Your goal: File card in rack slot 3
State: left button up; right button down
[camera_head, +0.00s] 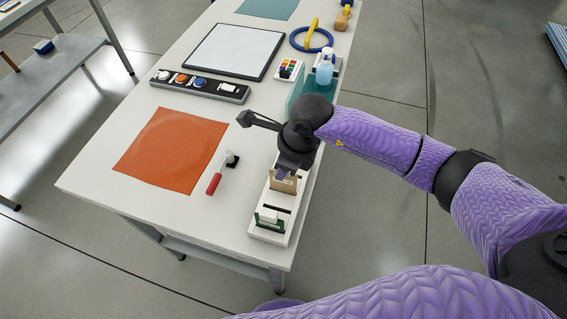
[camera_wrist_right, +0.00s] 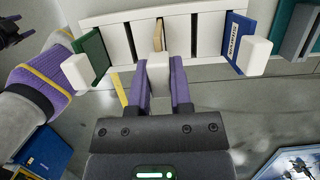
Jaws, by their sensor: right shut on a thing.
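The white slotted rack (camera_head: 263,232) stands at the near right of the table and spans the top of the right wrist view (camera_wrist_right: 207,38). My right gripper (camera_head: 284,175) is over the rack, shut on the white grip (camera_wrist_right: 158,75) of a tan card (camera_head: 284,184). In the wrist view the tan card (camera_wrist_right: 158,37) lines up with the middle of the rack, with a dark slit on each side. How deep it sits is hidden. A green card (camera_wrist_right: 93,55) stands at one end and a blue card (camera_wrist_right: 236,42) at the other.
A red-handled tool (camera_head: 216,181) lies left of the rack, beside an orange mat (camera_head: 172,150). Behind are a button panel (camera_head: 200,86), a framed board (camera_head: 235,50), a spray bottle (camera_head: 325,68) and a blue ring (camera_head: 300,45). The table's right edge is close to the rack.

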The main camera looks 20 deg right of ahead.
jog(key=shift+f, duration=0.4)
jog(key=shift+f+b, duration=0.1)
jog(key=shift+b, duration=0.25)
jog(key=shift+f+b, duration=0.3)
jog(key=shift+f, duration=0.1)
